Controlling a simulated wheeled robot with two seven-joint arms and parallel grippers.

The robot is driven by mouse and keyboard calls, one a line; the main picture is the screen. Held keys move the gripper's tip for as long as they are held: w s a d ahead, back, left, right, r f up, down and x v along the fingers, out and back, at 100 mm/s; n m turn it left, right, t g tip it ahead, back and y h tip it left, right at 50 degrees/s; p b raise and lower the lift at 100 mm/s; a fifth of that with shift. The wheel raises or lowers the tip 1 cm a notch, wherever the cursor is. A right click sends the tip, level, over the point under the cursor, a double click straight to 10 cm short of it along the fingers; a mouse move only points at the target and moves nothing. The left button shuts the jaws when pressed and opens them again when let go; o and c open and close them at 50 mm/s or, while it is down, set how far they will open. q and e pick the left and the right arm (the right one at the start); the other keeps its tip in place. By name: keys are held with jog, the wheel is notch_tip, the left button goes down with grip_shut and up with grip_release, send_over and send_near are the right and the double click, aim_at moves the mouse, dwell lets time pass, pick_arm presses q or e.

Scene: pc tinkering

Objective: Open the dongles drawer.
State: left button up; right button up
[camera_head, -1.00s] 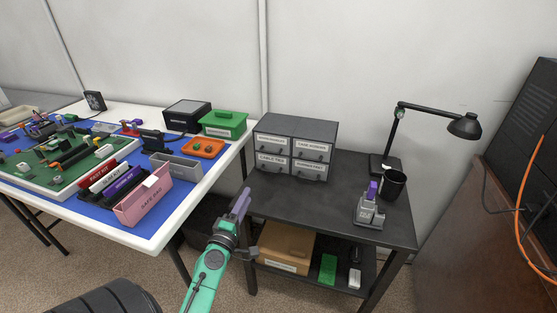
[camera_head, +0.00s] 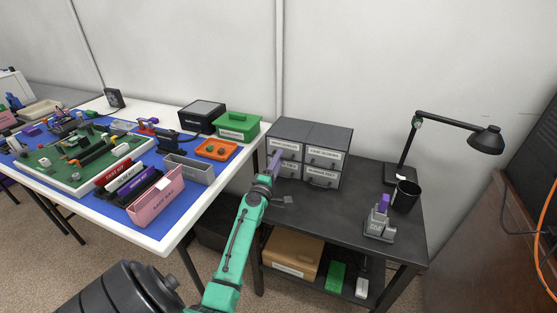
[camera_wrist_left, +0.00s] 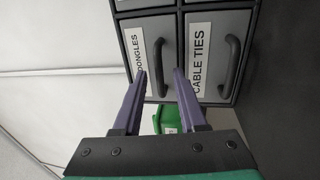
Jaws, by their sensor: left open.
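The dongles drawer (camera_head: 286,146) is the upper left drawer of a small dark cabinet, and it is shut. In the left wrist view the drawer (camera_wrist_left: 139,50) appears turned on its side, with its white label and dark curved handle (camera_wrist_left: 161,66). My left gripper (camera_head: 275,160) is in front of the cabinet's left column, with its purple fingers toward the drawers. In the left wrist view the fingers (camera_wrist_left: 159,74) are open, with the dongles handle seen between their tips. I cannot tell whether they touch it. My right gripper is not in view.
The cable ties drawer (camera_wrist_left: 205,55) is just below the dongles drawer. The cabinet stands on a black side table (camera_head: 335,220) with a lamp (camera_head: 450,122) and a black cup (camera_head: 405,196). The white workbench (camera_head: 160,240) with its parts is at left.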

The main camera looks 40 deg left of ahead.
pick_arm(q)
grip_shut()
dwell(1.4)
